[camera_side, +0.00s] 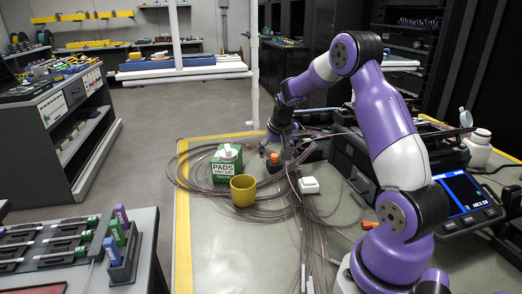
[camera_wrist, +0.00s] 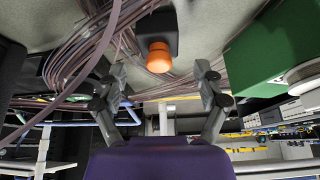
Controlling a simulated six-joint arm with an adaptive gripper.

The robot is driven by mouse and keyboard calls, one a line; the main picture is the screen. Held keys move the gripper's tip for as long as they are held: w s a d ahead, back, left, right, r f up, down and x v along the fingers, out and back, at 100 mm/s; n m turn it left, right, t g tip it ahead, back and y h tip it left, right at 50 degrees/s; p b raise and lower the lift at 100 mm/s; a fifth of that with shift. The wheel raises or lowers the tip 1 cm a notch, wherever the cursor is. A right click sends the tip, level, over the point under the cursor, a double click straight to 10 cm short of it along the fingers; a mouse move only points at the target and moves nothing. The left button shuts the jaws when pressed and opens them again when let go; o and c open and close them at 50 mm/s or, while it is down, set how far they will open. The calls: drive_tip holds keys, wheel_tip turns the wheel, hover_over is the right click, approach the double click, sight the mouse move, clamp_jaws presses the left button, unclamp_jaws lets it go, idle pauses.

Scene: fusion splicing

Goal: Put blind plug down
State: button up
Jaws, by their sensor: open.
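An orange plug (camera_wrist: 158,57), which I take to be the blind plug, sits in a dark square block (camera_wrist: 152,30) in the wrist view. In the side view the orange plug (camera_side: 275,158) shows small, just below my gripper (camera_side: 287,150). In the wrist view my gripper (camera_wrist: 160,80) is open, with one finger on each side of the picture. The plug shows in the gap between the fingers, a little beyond the tips, and neither finger appears to touch it. Nothing is held.
Loops of fibre cable (camera_side: 205,176) lie around the block. A green PADS box (camera_side: 227,166), a yellow cup (camera_side: 243,190) and a small white box (camera_side: 308,185) stand close by. The splicer (camera_side: 462,195) is at the right. The table's front middle is mostly clear.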

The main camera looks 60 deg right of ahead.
drive_tip(key=v, duration=0.8)
drive_tip(key=s+a+r+n+t+y, duration=0.1)
drive_tip(key=s+a+r+n, duration=0.15)
drive_tip(key=a, duration=0.45)
drive_tip(key=s+a+r+n+t, duration=0.1)
drive_tip(key=a+r+n, duration=0.1)
drive_tip(key=a+r, duration=0.35)
drive_tip(key=s+a+f+n+y, duration=0.2)
drive_tip(key=s+a+n, duration=0.3)
drive_tip(key=s+a, duration=0.3)
drive_tip(key=a, duration=0.4)
drive_tip(key=shift+s+a+f+y, duration=0.15)
drive_tip(key=shift+s+a+y, duration=0.05)
drive_tip(key=shift+s+y, duration=0.1)
